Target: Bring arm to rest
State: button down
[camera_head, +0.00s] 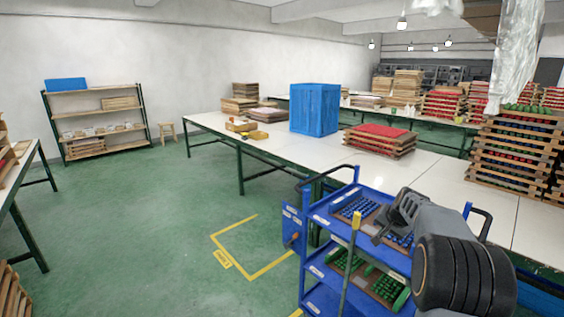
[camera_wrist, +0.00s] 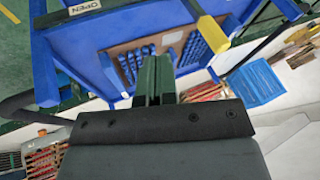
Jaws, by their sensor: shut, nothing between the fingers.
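My gripper (camera_head: 380,236) is at the lower right of the head view, in front of and above the blue cart (camera_head: 318,215). In the wrist view my gripper (camera_wrist: 154,62) shows its two dark fingers side by side, shut with nothing between them. Beyond the fingertips lies a wooden tray (camera_wrist: 128,48) with rows of blue pieces, on the cart's upper shelf. In the head view this tray (camera_head: 340,212) is partly hidden behind my arm. Whether the fingers touch anything is not clear.
The cart's lower shelf holds trays of green pieces (camera_head: 385,288). A long white table (camera_head: 450,175) behind it carries a blue crate (camera_head: 314,109), a red-topped tray stack (camera_head: 380,139) and tall tray stacks (camera_head: 515,155). Open green floor with yellow marking (camera_head: 213,240) lies left.

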jog(key=s+a+n, duration=0.2)
jog(key=s+a, duration=0.5)
jog(key=s, duration=0.3)
jog(key=s+a+n+g, duration=0.1)
jog(key=s+a+n, duration=0.2)
jog(key=s+a, duration=0.3)
jog(key=s+a+r+n+g, duration=0.1)
jog(key=s+a+n, duration=0.2)
jog(key=s+a, duration=0.4)
jog(key=s, duration=0.7)
jog(key=shift+s+a, duration=0.15)
jog(key=shift+a, duration=0.2)
